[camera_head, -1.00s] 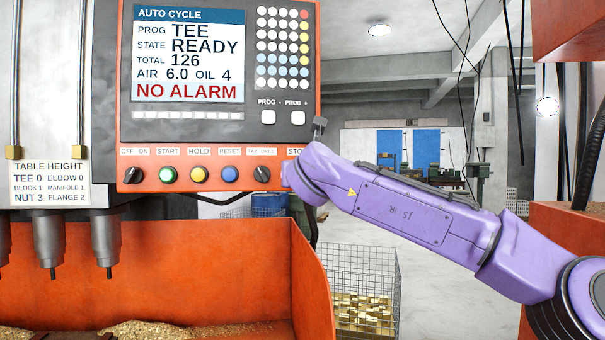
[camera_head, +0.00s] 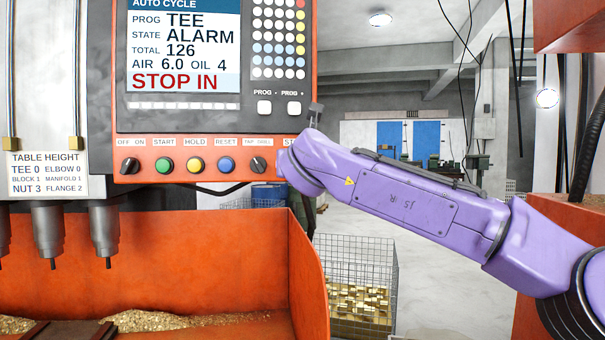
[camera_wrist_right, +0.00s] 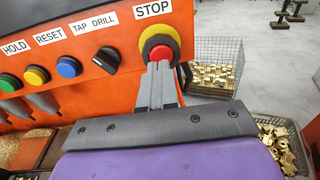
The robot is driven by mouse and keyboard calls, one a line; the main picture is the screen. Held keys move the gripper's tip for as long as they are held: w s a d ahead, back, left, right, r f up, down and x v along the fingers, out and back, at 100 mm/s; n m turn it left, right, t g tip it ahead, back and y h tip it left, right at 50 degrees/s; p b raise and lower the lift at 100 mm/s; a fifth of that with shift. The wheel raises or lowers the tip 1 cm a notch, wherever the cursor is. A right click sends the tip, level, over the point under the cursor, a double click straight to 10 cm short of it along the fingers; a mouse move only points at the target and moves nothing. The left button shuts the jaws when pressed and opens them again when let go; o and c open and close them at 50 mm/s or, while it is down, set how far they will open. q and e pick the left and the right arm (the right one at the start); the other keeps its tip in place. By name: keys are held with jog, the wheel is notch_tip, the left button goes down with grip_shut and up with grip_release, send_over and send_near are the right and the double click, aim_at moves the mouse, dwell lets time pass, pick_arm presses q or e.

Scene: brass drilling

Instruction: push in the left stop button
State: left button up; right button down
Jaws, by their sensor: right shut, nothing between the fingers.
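The red stop button (camera_wrist_right: 161,48) with its yellow collar sits under the STOP label at the right end of the orange control panel (camera_head: 205,122). My right gripper (camera_wrist_right: 158,68) is shut and empty, its fingertips against the lower part of the button in the right wrist view. In the head view my purple right arm hides the button and the fingers. The panel screen (camera_head: 183,50) reads ALARM and STOP IN. My left gripper is not in view.
A selector knob (camera_wrist_right: 105,58) and the blue reset button (camera_wrist_right: 68,67) sit left of the stop button. A wire basket of brass parts (camera_head: 358,250) stands on the floor beyond. An orange chip tray (camera_head: 190,260) lies below the panel.

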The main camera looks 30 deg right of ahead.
jog(key=b+v, duration=0.3)
jog(key=v, duration=0.7)
jog(key=shift+s+r+b, duration=0.15)
jog(key=shift+s+b, duration=0.05)
jog(key=shift+b, duration=0.1)
jog(key=shift+w, duration=0.1)
